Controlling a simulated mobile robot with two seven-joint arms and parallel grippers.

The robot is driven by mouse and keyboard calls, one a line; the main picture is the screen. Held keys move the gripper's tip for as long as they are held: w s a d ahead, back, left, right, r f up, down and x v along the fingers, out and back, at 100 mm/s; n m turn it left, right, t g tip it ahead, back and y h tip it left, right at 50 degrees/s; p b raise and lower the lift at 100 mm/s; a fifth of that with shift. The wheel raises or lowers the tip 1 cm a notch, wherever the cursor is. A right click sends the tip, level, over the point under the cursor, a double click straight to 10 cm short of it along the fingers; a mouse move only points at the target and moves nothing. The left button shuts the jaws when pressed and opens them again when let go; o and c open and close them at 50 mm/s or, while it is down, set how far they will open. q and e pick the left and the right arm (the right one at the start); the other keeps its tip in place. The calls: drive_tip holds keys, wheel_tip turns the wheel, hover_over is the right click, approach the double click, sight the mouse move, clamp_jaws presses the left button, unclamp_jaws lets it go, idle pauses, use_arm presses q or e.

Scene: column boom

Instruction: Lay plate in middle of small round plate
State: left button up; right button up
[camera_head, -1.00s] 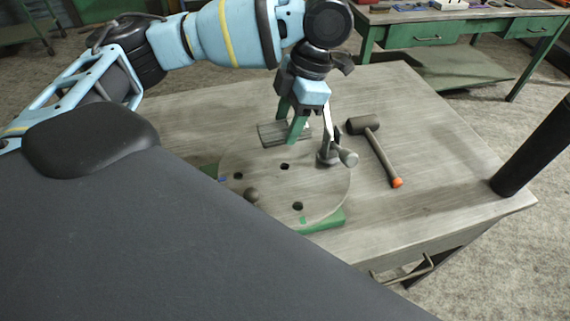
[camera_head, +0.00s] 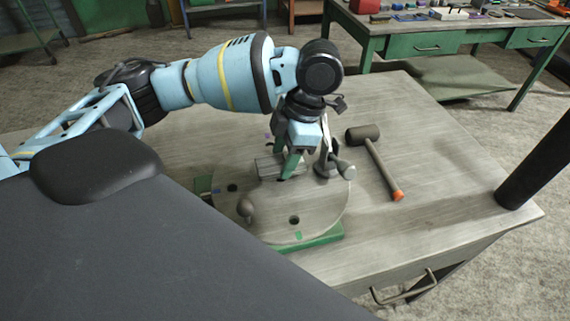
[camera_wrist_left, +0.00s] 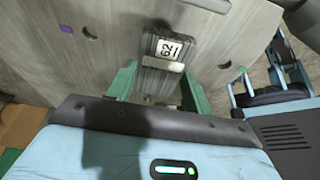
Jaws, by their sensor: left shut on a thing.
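The plate (camera_head: 268,168) is a grey ribbed rectangular piece; in the left wrist view the plate (camera_wrist_left: 160,78) carries a white label reading 62. My left gripper (camera_head: 285,168), with green fingers, is shut on it and holds it over the far part of the small round plate (camera_head: 265,228). The round plate is a grey disc with dark holes and coloured marks. The arm and gripper hide part of its far side. I cannot tell whether the plate touches the disc. My right gripper is not in view.
A round knob (camera_head: 246,207) stands on the disc's near left. A metal clamp-like piece (camera_head: 334,165) stands at its right edge, close to my gripper. A mallet (camera_head: 377,160) with an orange-tipped handle lies further right.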

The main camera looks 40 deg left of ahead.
use_arm(q)
wheel_tip(320, 180, down, 3)
drive_tip(key=shift+f+b, duration=0.15)
drive_tip(key=shift+b, duration=0.15)
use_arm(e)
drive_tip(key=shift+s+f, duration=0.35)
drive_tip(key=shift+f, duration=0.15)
use_arm(q)
drive_tip(key=o, duration=1.4)
drive_tip(key=shift+f, duration=0.15)
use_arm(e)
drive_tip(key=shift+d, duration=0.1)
use_arm(q)
drive_tip(key=shift+o, duration=0.2)
drive_tip(key=p+v, duration=0.2)
drive_tip(key=v, duration=0.9)
drive_tip(key=shift+w+d+r, duration=0.1)
drive_tip(key=shift+r, duration=0.5)
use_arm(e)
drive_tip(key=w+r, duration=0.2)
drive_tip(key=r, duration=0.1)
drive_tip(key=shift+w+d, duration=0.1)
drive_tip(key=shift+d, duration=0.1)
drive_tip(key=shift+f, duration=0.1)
